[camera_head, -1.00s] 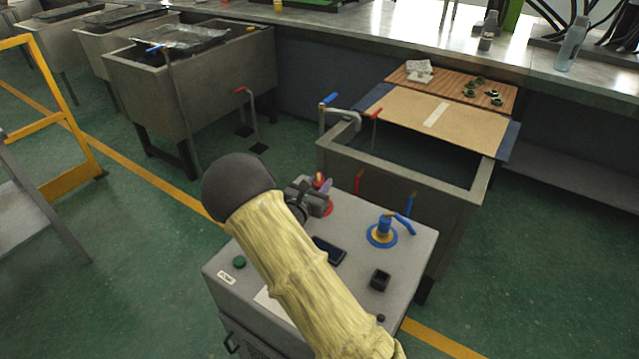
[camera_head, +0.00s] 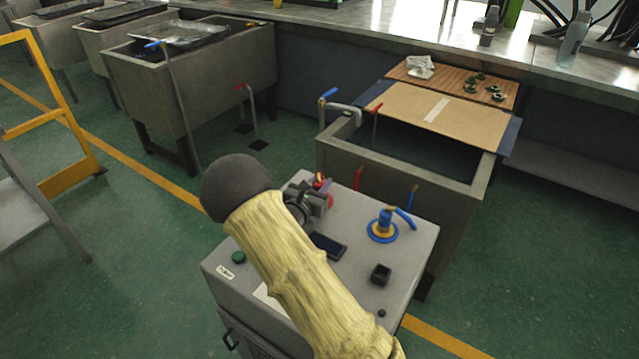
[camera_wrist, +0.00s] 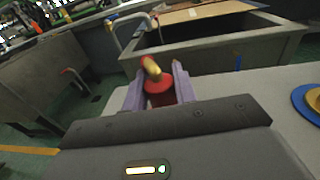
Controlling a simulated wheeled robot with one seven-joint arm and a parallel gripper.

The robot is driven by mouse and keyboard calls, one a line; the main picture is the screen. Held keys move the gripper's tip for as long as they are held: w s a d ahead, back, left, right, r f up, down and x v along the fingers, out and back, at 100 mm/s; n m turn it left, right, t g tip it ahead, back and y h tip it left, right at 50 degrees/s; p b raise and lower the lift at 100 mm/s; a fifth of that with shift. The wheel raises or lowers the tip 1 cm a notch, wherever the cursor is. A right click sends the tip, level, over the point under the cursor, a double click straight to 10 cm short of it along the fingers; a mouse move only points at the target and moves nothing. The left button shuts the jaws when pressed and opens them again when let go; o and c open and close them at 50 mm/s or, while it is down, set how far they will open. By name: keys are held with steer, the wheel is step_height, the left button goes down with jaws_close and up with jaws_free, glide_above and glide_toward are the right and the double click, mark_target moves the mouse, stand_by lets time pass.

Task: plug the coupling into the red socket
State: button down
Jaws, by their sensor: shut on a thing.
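My gripper (camera_wrist: 159,95) is shut on a red coupling (camera_wrist: 159,87), which stands between its two purple fingers. A brass-coloured piece (camera_wrist: 150,68) sticks up from the coupling. In the head view my gripper (camera_head: 321,190) is over the back left part of the grey machine top, with the red coupling (camera_head: 320,180) showing at its tips. A little red shows just below the fingers there, but the red socket cannot be made out clearly. My gripper and the coupling hide that spot, so I cannot tell whether the coupling is seated.
A grey tank (camera_head: 390,180) stands behind, partly covered by a board (camera_head: 405,105).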

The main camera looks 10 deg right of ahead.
steer(key=shift+f, duration=0.1)
steer(key=c, duration=1)
jaws_free()
steer(key=shift+c, duration=0.2)
steer(key=v, duration=1.7)
steer(key=shift+s+a+p, duration=0.1)
steer(key=shift+s+p, duration=0.1)
steer(key=shift+p, duration=0.1)
